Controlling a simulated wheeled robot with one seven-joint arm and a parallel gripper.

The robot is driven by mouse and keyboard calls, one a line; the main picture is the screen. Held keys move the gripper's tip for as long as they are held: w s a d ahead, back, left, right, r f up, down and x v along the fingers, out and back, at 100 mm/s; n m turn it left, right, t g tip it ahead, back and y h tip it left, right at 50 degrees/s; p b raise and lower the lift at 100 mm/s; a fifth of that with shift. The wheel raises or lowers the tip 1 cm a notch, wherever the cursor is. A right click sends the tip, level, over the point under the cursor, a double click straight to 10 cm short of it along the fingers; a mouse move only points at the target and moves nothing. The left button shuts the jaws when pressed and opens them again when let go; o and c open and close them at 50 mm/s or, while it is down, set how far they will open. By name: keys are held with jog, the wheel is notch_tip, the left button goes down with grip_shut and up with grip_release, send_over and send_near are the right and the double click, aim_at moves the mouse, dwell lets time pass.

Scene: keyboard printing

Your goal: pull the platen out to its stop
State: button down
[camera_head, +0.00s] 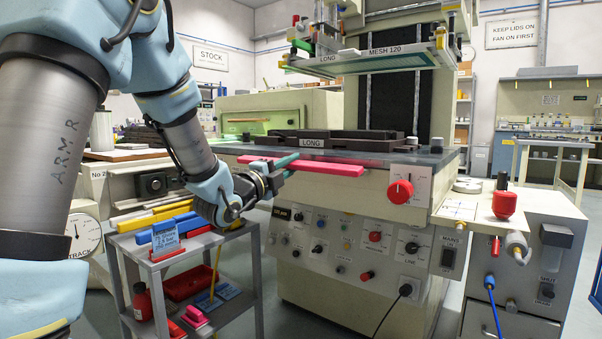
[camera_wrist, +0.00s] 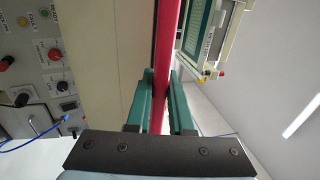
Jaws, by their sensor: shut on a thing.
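The platen (camera_head: 430,157) is a dark grey slab on the front of the printing machine. A black fixture (camera_head: 345,144) labelled LONG lies on top of it. A long pinkish-red bar (camera_head: 335,169) runs along the platen's front edge. My gripper (camera_head: 285,167) comes in from the left and its green fingers are shut on this red bar. In the wrist view the red bar (camera_wrist: 171,50) passes between the two green fingers (camera_wrist: 163,101). The fingers and wrist hide part of the bar.
A screen frame (camera_head: 375,60) marked MESH 120 hangs above the platen. Below the bar is a control panel with knobs (camera_head: 375,236). A grey cart (camera_head: 190,265) with coloured items stands under my forearm.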

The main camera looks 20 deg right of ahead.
jog(key=shift+r+v, duration=0.2)
jog(key=shift+v, duration=0.8)
jog(key=shift+a, duration=0.15)
jog(key=c, duration=0.8)
grip_release()
jog(key=v, duration=1)
jog(key=shift+s+a, duration=0.2)
jog(key=shift+a, duration=0.1)
jog(key=shift+w+f, duration=0.1)
jog(key=shift+f, duration=0.1)
